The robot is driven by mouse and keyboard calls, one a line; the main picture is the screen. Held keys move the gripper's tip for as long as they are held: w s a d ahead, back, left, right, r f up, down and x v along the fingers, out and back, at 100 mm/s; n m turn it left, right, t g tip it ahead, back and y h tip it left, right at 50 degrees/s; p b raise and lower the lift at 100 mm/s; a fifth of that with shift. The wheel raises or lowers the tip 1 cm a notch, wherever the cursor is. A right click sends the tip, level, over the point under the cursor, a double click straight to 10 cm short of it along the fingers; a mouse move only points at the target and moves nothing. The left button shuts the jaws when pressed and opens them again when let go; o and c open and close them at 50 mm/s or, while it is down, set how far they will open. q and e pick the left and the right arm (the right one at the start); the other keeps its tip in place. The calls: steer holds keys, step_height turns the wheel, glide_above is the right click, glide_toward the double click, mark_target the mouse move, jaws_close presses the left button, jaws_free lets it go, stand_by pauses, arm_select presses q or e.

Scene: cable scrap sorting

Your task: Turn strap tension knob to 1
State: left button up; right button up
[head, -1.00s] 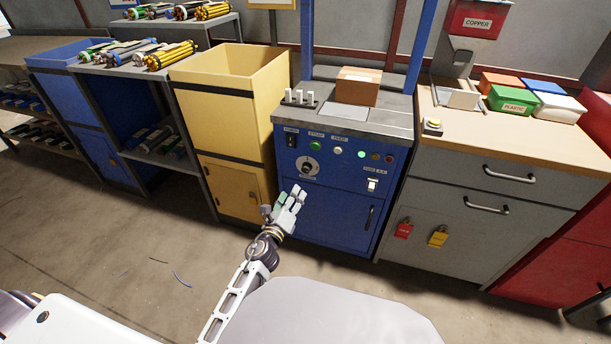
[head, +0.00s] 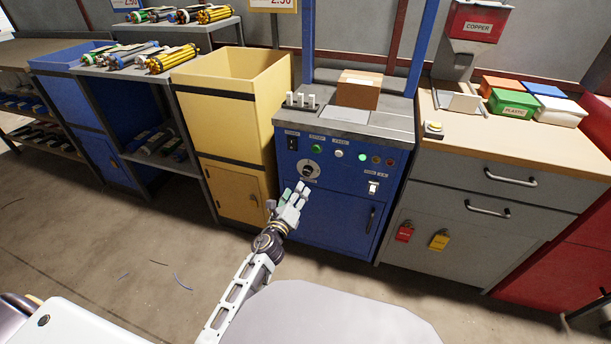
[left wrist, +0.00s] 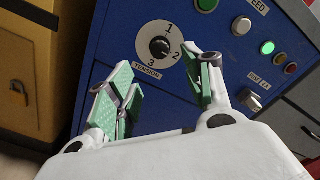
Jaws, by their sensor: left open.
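The black tension knob (head: 308,171) sits on a round white dial on the blue machine's front panel (head: 340,205). In the left wrist view the knob (left wrist: 159,46) shows the numbers 1, 2 and 3 around it and a TENSION label (left wrist: 147,72) below. I cannot tell surely which number its pointer faces. My left gripper (head: 294,192) is just below and left of the dial in the head view, apart from the knob. In the left wrist view its green-padded fingers (left wrist: 165,92) are spread open and empty, with the knob beyond them. My right gripper is not in view.
A green button (left wrist: 207,4), a white button (left wrist: 242,26) and a lit green lamp (left wrist: 267,47) are right of the dial. A cardboard box (head: 358,90) stands on the machine. A yellow bin (head: 235,100) is to its left, a grey cabinet (head: 470,200) to its right.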

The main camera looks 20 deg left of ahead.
mark_target(306, 174)
arm_select(q)
steer(key=shift+w+d+b, duration=0.1)
steer(key=shift+w+b, duration=0.25)
steer(key=shift+w, duration=4.2)
steer(key=shift+w+d+b, duration=0.1)
steer(key=shift+w+b, duration=0.25)
steer(key=shift+w, duration=0.45)
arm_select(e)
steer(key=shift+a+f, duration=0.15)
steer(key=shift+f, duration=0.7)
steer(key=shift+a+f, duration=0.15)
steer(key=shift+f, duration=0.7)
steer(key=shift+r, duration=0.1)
arm_select(q)
steer(key=shift+c, duration=1)
steer(key=c, duration=0.8)
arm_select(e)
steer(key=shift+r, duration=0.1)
